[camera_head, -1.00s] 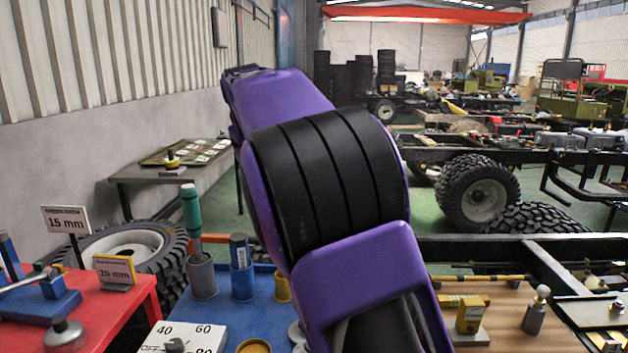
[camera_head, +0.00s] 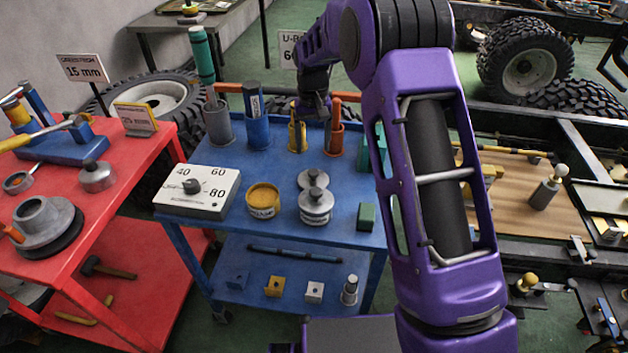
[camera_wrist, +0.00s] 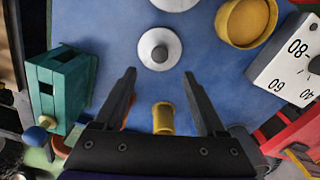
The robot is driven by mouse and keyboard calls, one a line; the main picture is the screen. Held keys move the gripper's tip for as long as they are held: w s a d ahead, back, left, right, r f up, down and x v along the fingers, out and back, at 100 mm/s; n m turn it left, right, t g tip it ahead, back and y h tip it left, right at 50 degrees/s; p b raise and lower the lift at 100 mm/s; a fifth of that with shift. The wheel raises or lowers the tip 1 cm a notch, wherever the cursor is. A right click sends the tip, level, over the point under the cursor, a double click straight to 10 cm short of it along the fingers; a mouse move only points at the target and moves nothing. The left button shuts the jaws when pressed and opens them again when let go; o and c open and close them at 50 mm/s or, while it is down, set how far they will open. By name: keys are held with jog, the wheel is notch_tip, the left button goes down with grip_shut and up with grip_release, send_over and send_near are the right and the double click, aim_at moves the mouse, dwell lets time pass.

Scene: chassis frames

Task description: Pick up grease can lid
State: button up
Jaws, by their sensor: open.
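A round grey metal lid with a knob (camera_head: 312,180) lies on the blue cart top, right of the open yellow grease can (camera_head: 263,201). A lidded silver pot (camera_head: 316,207) stands just in front of the lid. In the wrist view the lid (camera_wrist: 159,50) is beyond my fingertips, with the yellow can (camera_wrist: 246,22) to its upper right. The silver pot is cut off at the top edge there (camera_wrist: 175,3). My gripper (camera_head: 313,112) is open and empty, pointing down over the back of the cart, behind the lid. Its fingers (camera_wrist: 160,74) are apart in the wrist view.
A yellow holder (camera_head: 297,136) and an orange one (camera_head: 334,140) stand under my gripper. Grey (camera_head: 217,124) and blue (camera_head: 257,131) holders are to their left. A white dial box (camera_head: 196,190) is front left. Green blocks stand on the right. A red cart (camera_head: 90,215) is left.

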aim_at(313, 172)
notch_tip(313, 172, down, 9)
jog(key=shift+s+f, duration=0.1)
jog(key=shift+s, duration=0.05)
grip_shut()
dwell(0.6)
